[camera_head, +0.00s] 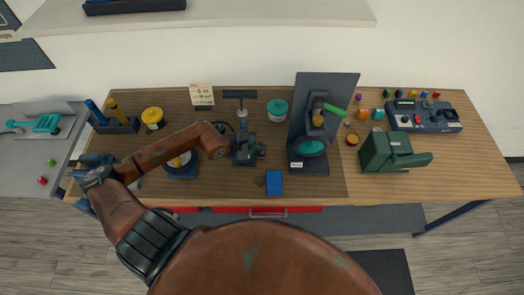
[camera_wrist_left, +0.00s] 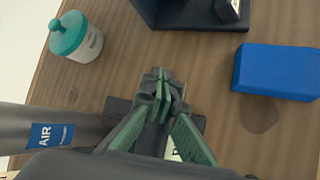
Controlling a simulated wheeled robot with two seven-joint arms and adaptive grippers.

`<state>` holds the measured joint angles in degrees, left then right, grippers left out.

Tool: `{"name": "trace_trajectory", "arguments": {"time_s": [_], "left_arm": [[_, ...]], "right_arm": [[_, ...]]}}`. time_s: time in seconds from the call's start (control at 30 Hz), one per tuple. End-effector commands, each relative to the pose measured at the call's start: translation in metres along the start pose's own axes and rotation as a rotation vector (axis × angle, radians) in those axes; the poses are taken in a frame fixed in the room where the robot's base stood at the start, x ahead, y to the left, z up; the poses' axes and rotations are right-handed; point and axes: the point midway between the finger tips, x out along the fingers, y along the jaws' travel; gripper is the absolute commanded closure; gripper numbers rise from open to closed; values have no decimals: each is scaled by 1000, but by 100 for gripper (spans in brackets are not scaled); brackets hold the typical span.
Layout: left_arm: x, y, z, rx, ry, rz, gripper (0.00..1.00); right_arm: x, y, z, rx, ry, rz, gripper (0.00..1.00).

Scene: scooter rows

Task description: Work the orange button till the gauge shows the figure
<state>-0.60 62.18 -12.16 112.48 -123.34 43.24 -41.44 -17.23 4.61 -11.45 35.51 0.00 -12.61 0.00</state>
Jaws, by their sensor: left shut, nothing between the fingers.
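My left gripper (camera_head: 249,154) is shut and empty in the middle of the table. In the left wrist view its green-sided fingers (camera_wrist_left: 160,85) meet above a dark base (camera_wrist_left: 118,104), which they partly hide. A grey cylinder marked AIR (camera_wrist_left: 52,135) lies beside the gripper there; in the head view a dark T-handle (camera_head: 240,94) stands behind the gripper. A round, dial-like thing on a blue base (camera_head: 181,173) is partly hidden by my left forearm, and I cannot read it. A small card (camera_head: 202,95) bears a figure too small to read surely. I cannot make out the orange button.
A blue block (camera_head: 275,182) lies in front of the gripper. A teal-lidded jar (camera_head: 277,110) and a dark stand (camera_head: 306,120) are to its right. Further right are a green machine (camera_head: 388,153) and a control panel (camera_head: 425,116). A yellow-lidded jar (camera_head: 152,118) stands left.

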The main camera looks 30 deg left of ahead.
Motion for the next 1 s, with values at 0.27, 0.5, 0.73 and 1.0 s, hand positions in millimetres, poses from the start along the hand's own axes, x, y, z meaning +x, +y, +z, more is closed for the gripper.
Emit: {"name": "trace_trajectory", "arguments": {"time_s": [0.27, 0.5, 0.73, 1.0], "left_arm": [[0, 0, 0, 0, 0, 0, 100], [3, -2, -2, 0, 0, 0, 100], [4, -3, -3, 0, 0, 0, 100], [7, -5, -5, 0, 0, 0, 100]], "right_arm": [[1, 0, -1, 0, 1, 0, 61], [4, 0, 0, 0, 1, 0, 61], [6, 0, 0, 0, 0, 0, 61], [9, 0, 1, 0, 0, 0, 61]]}}
